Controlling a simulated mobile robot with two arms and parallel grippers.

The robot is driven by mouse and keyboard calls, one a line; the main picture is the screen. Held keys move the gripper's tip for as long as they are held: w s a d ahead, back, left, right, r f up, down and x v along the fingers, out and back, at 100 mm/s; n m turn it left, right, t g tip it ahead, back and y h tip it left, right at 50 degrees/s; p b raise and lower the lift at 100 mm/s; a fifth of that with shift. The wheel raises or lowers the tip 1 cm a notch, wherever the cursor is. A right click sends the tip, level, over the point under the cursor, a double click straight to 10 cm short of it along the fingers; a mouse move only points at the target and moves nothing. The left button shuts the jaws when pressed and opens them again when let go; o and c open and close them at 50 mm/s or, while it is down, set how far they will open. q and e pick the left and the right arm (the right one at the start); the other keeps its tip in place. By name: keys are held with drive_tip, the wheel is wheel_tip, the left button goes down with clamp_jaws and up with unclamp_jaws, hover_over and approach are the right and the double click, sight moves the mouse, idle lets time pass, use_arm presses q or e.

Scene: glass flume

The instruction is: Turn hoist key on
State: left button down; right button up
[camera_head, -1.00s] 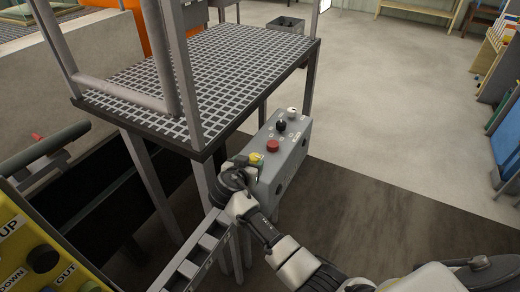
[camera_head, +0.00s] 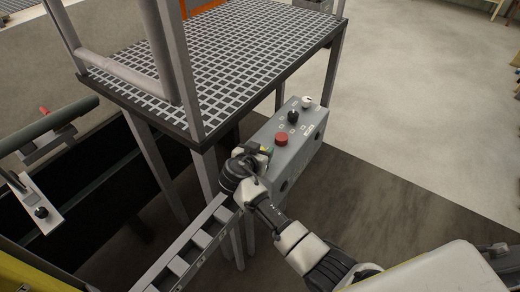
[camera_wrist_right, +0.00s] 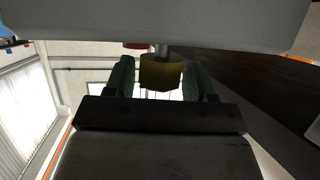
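A grey control box (camera_head: 290,150) stands by the corner of the grating platform. On its top are a red button (camera_head: 282,139), a black knob (camera_head: 293,117) and a white knob (camera_head: 307,102). A yellow knob (camera_wrist_right: 160,72) on a short metal stem shows in the right wrist view; in the head view it is mostly hidden by my gripper. I cannot tell whether it is the hoist key. My right gripper (camera_wrist_right: 159,80) is open, with one finger on each side of the yellow knob and a gap at the left finger. My left gripper is not in view.
The grating platform (camera_head: 215,62) with upright posts stands behind and left of the box. A grey ladder-like rail (camera_head: 190,250) runs below my right gripper. A dark pipe with a red handle (camera_head: 62,120) is at the left. Floor (camera_head: 430,110) to the right is clear.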

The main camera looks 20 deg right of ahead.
drive_tip(key=shift+d, duration=0.1)
drive_tip(key=c, duration=0.6)
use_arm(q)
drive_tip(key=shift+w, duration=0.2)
use_arm(e)
drive_tip(key=shift+c, duration=0.2)
